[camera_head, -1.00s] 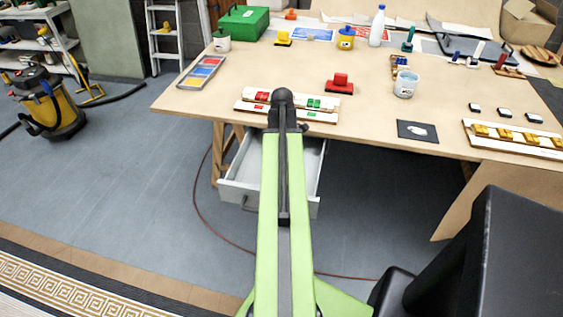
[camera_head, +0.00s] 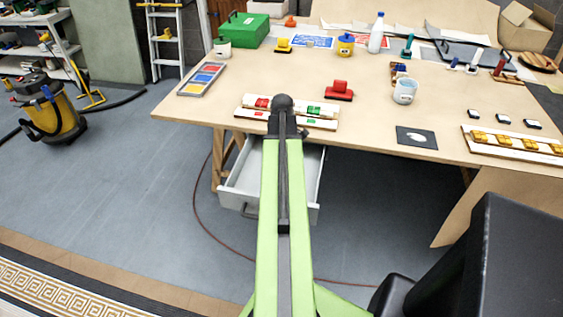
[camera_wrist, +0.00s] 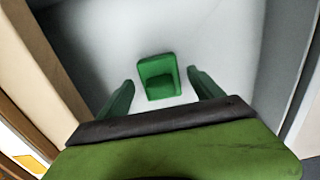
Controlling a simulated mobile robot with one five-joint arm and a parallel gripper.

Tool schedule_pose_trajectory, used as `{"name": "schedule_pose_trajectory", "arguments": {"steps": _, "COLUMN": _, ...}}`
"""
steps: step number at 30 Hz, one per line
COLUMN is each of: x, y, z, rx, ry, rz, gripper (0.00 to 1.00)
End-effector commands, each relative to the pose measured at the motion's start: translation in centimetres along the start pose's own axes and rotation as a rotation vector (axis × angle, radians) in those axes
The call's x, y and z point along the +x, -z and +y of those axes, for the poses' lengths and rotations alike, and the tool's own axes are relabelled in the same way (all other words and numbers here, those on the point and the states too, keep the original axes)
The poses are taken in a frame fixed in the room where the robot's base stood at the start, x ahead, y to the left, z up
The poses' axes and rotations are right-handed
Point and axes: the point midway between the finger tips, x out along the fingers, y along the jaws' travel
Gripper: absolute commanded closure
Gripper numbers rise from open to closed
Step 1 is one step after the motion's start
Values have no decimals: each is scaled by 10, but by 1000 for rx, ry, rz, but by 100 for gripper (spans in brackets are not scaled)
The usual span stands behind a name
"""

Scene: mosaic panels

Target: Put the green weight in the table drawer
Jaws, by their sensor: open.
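The green weight (camera_wrist: 158,76), a block with a raised knob, shows in the wrist view against the pale floor of the table drawer. The drawer (camera_head: 238,200) is pulled out under the table's front edge in the head view. My gripper (camera_wrist: 160,79) is open, its two green fingers pointing into the drawer. The weight shows between and beyond the fingertips, with a gap on each side. How far below the tips it lies is hard to tell. In the head view my arm hides the gripper and the weight.
The wooden table (camera_head: 215,112) overhangs the drawer. A white strip (camera_head: 318,123) with red and green pieces lies near its front edge. A red block (camera_head: 338,92) and a white mug (camera_head: 405,91) stand farther back. The drawer walls (camera_wrist: 60,50) are close around my gripper.

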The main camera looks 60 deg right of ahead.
Motion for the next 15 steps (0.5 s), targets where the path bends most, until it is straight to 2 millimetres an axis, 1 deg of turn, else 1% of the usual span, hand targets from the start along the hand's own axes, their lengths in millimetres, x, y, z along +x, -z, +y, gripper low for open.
{"name": "schedule_pose_trajectory", "arguments": {"steps": 1, "x": -11, "y": 0, "z": 0, "rx": 0, "ry": 0, "rz": 0, "gripper": 24}}
{"name": "schedule_pose_trajectory", "arguments": {"steps": 5, "x": -35, "y": 0, "z": 0, "rx": 0, "ry": 0, "rz": 0, "gripper": 24}}
{"name": "schedule_pose_trajectory", "arguments": {"steps": 12, "x": -89, "y": 0, "z": 0, "rx": 0, "ry": 0, "rz": 0, "gripper": 24}}
{"name": "schedule_pose_trajectory", "arguments": {"steps": 15, "x": -107, "y": 0, "z": 0, "rx": 0, "ry": 0, "rz": 0, "gripper": 24}}
